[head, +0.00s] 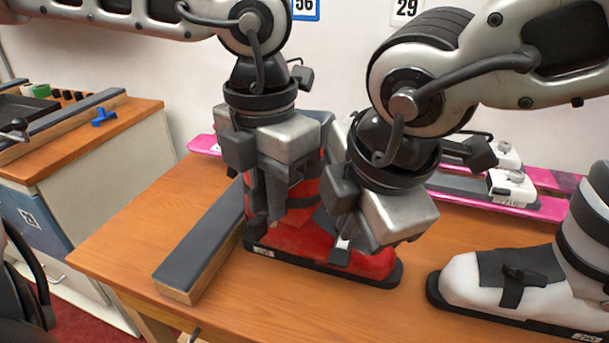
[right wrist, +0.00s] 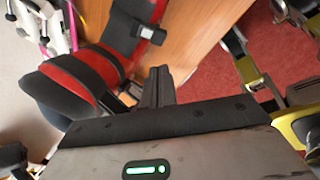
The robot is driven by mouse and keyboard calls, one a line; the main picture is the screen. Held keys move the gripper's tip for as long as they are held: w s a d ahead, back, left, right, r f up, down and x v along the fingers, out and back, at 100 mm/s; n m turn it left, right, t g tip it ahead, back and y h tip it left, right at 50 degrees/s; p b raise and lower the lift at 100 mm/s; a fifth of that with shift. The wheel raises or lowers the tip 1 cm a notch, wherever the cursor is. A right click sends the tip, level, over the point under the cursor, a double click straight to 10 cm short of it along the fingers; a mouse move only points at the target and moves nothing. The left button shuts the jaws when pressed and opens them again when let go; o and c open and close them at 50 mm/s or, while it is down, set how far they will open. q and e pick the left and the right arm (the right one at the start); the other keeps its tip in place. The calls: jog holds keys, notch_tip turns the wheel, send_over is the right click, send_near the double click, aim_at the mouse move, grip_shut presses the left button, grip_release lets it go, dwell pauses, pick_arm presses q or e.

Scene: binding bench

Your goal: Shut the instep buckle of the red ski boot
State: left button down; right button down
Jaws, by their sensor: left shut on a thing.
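The red ski boot (head: 378,262) stands on its dark sole on the wooden bench, toe to the right. Its upper part is largely hidden by my grippers. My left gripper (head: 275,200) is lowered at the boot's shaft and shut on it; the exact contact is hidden. My right gripper (head: 340,245) is low over the instep, its fingertips partly hidden in the head view. In the right wrist view its dark fingers (right wrist: 160,86) are together with nothing visible between them, beside the red boot (right wrist: 85,75) and its dark straps. I cannot tell the instep buckle's position.
A white boot (head: 470,280) with dark straps stands at the right. A long grey-topped wooden block (head: 200,245) lies left of the red boot. Pink skis (head: 545,207) lie behind. A side cabinet (head: 110,160) stands left. The bench's front left is clear.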

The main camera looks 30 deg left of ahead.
pick_arm(q)
jog(key=c, duration=1.4)
grip_release()
pick_arm(e)
jog(key=v, duration=0.7)
jog(key=shift+r, duration=0.25)
pick_arm(q)
jog(key=shift+r, duration=0.1)
